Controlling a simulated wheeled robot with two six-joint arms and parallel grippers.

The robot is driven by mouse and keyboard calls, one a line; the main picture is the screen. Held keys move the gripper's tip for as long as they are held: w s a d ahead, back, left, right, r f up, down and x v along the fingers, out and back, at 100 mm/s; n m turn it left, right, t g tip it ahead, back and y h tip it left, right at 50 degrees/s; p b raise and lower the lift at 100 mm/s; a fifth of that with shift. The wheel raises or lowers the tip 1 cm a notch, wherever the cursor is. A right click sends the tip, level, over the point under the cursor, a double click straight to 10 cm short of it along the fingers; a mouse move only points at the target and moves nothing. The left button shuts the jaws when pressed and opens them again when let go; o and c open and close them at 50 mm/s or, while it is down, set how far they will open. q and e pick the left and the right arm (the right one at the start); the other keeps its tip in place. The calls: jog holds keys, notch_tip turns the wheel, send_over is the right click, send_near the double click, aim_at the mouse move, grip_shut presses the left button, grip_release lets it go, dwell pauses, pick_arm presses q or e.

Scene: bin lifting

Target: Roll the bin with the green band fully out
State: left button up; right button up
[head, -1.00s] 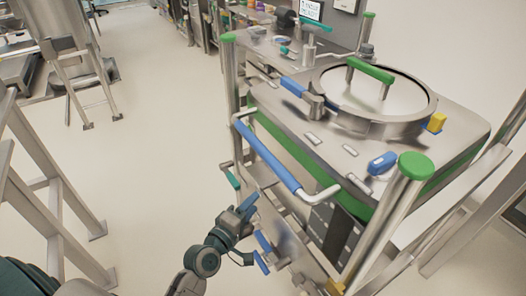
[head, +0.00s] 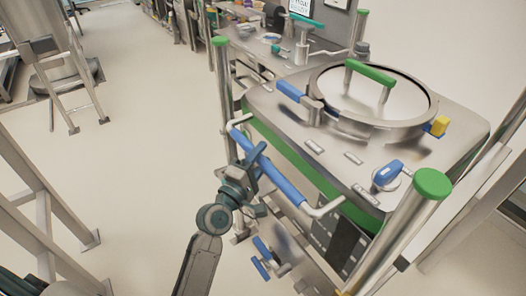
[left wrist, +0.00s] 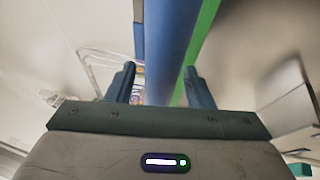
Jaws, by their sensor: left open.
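The steel bin (head: 300,120) with a green band (head: 358,214) below its top edge stands on the right in the head view. It has a round lid (head: 385,96) with a green handle. A blue-gripped push bar (head: 284,184) runs along its near left side. My left gripper (head: 254,165) is open at the bar's middle. In the left wrist view the blue bar (left wrist: 168,55) passes between the spread fingers (left wrist: 160,88), and the green band runs beside it. Whether a finger touches the bar I cannot tell. My right gripper is out of view.
Steel posts with green caps (head: 433,183) rise at the bin's corners. A blue pedal (head: 262,262) sits low at its side. A steel frame (head: 45,215) stands at the left. Pale floor (head: 140,130) between them is clear. Another bench stands behind.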

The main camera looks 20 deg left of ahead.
pick_arm(q)
jog(key=shift+w+d+r, duration=0.2)
jog(key=shift+w+d, duration=0.05)
jog(key=shift+w, duration=0.3)
jog(key=shift+w+f, duration=0.1)
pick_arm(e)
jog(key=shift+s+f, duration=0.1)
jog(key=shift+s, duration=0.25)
